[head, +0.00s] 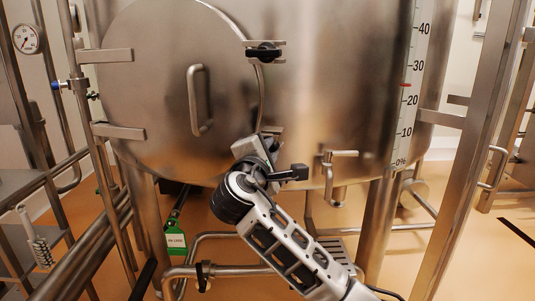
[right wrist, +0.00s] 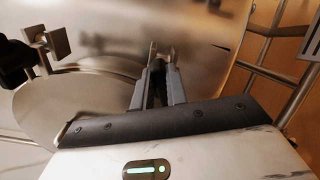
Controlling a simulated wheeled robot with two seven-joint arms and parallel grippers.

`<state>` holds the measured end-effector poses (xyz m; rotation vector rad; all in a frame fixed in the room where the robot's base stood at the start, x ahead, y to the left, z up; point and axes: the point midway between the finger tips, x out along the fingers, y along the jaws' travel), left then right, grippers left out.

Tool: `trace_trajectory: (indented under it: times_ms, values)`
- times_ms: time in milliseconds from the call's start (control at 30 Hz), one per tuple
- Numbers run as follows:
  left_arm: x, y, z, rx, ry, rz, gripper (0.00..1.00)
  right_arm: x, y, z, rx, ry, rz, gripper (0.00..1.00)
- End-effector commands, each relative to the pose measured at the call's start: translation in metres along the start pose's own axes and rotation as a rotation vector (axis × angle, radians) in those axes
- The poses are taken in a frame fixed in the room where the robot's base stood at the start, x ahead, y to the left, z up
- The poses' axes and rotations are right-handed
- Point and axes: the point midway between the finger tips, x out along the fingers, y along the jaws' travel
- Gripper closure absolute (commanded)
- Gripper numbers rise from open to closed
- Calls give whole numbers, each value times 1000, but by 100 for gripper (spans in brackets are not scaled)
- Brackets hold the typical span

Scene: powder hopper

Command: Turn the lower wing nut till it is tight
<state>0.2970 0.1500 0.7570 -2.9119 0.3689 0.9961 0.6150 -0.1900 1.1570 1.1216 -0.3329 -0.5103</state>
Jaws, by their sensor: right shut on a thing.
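The lower wing nut (right wrist: 158,72) is at the lower right edge of the round steel hatch (head: 150,85), and in the head view my right gripper and wrist hide most of it. My right gripper (head: 262,146) comes up from below right and is shut on it. In the right wrist view the two fingers (right wrist: 158,92) stand close together with a narrow dark part between them and pale metal at their tips. How tight the nut sits cannot be told. The upper wing nut (head: 264,53), with a black knob, sits in its bracket at the hatch's upper right. My left gripper is not in view.
A bar handle (head: 199,100) stands out from the hatch. Steel frame posts (head: 475,150) stand at the right. A green tag (head: 176,241) hangs below the hopper.

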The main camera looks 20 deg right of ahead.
Motion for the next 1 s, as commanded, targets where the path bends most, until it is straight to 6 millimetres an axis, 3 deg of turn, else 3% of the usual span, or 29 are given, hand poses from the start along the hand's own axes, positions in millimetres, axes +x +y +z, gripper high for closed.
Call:
trace_trajectory:
  times_ms: [500, 1000]
  values:
    - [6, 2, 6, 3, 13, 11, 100, 0, -8, -2, 358, 0, -2, 100]
    - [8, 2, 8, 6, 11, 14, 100, 0, -8, -2, 433, -1, -2, 100]
